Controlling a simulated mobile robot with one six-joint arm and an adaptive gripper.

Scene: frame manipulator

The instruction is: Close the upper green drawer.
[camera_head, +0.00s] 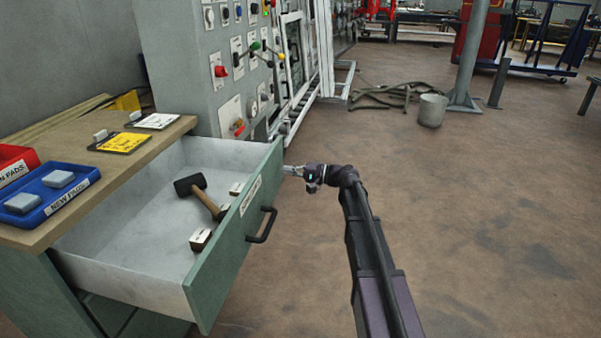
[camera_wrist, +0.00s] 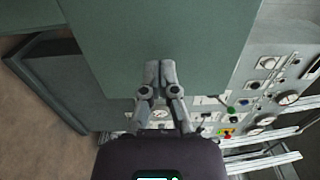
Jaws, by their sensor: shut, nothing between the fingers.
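The upper green drawer (camera_head: 237,228) stands pulled far out of the wooden-topped cabinet, with its label and black handle (camera_head: 263,226) on the front. Inside it lie a mallet (camera_head: 201,196) and small wooden-sided blocks (camera_head: 200,239). My gripper (camera_head: 287,170) is at the far end of the drawer front, on its outer side, near the top edge. In the wrist view the shut, empty fingertips (camera_wrist: 159,68) overlap the green drawer front (camera_wrist: 160,30). They are at or very near its surface; I cannot tell whether they touch.
The worktop (camera_head: 98,178) carries a blue tray (camera_head: 47,205), a red tray (camera_head: 17,161) and yellow and white cards. A grey control panel (camera_head: 205,105) with knobs stands just behind the drawer. A bucket (camera_head: 432,110) and post stand farther back.

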